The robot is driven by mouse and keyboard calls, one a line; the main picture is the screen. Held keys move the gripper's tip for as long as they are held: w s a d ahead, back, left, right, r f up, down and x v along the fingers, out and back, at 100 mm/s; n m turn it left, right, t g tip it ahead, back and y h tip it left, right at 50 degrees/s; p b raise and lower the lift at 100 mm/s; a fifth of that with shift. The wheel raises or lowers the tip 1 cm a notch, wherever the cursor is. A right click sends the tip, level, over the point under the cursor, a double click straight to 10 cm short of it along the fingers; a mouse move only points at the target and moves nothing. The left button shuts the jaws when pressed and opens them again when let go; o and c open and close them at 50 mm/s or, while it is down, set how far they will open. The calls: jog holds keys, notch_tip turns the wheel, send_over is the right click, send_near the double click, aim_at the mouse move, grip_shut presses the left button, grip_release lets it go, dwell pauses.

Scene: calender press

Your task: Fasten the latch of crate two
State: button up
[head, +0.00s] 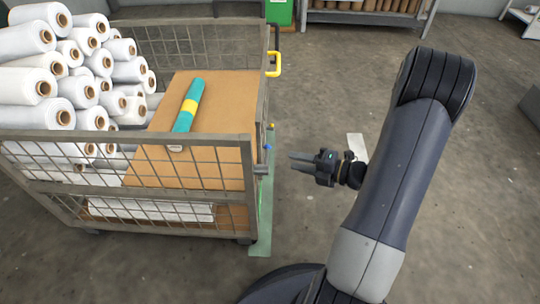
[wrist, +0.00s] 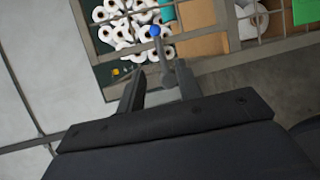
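A wire-mesh crate (head: 190,140) stands at left in the head view. No number is readable, so I cannot tell whether it is crate two. Near its right front corner is a short lever with a blue knob (head: 267,148), which looks like a latch. In the wrist view the blue knob (wrist: 155,31) tops a grey stem that appears ahead of and between my fingers. My gripper (head: 292,160) is just right of that corner, pointing left at it. In the wrist view my gripper (wrist: 160,75) has its fingers apart and nothing gripped. Contact with the lever cannot be made out.
White rolls (head: 70,70) are piled in the crate's left side. A yellow handle (head: 274,64) sticks out at the crate's back right. The floor (head: 325,90) behind my gripper is clear.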

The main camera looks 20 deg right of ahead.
jog(key=b+x, duration=0.2)
jog(key=x, duration=0.6)
grip_shut()
dwell(0.5)
